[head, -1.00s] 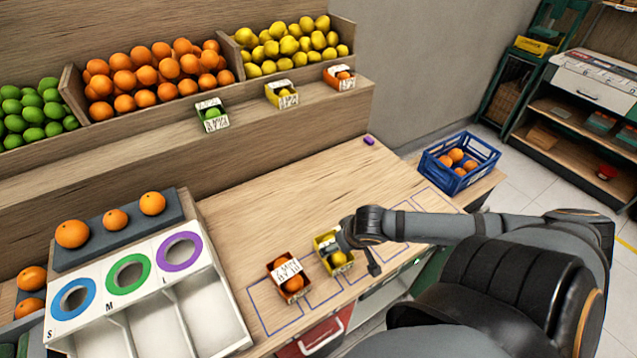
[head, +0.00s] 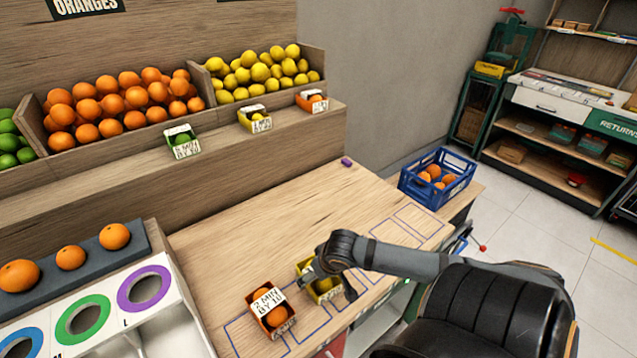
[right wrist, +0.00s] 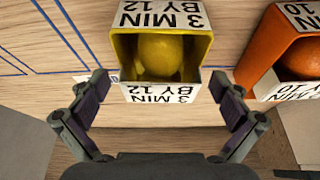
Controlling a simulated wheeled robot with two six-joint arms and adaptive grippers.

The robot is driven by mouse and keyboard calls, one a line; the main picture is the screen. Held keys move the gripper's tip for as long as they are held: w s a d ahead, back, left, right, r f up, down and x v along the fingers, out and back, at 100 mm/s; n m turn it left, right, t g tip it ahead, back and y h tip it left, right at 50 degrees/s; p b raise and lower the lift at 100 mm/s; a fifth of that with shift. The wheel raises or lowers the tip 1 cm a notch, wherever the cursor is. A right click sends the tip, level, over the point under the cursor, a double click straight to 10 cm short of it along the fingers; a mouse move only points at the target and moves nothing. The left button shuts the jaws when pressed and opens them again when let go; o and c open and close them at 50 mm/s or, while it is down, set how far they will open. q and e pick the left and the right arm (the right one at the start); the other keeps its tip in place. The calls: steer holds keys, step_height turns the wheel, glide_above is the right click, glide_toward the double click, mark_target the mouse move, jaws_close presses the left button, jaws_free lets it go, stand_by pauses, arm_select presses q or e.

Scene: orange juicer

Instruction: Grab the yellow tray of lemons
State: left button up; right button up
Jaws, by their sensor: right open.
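A small yellow tray (right wrist: 123,52) with lemon (right wrist: 159,52) inside stands on the wooden counter. Its white labels read "3 MIN BY 12". In the head view, the yellow tray (head: 303,265) is partly hidden behind my right gripper (head: 330,279). In the right wrist view, my right gripper (right wrist: 160,88) is open, with one finger toward each side of the tray's near labelled end. No clear contact shows, and nothing is held. My left gripper is not in view.
An orange tray of oranges (head: 277,318) stands close beside the yellow one. Blue outlined slots mark the counter's front. A blue crate of oranges (head: 410,187) is at the back right. Another small yellow tray (head: 245,126) sits on the shelf. The counter's middle is clear.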

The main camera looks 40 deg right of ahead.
steer(key=x, duration=0.2)
steer(key=shift+w+f, duration=0.15)
steer(key=shift+f, duration=0.1)
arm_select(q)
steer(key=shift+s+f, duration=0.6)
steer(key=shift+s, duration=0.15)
arm_select(e)
steer(key=shift+r, duration=0.1)
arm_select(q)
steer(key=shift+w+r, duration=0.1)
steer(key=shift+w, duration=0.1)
arm_select(e)
steer(key=shift+f, duration=0.25)
steer(key=c, duration=1.4)
steer(key=shift+o, duration=0.2)
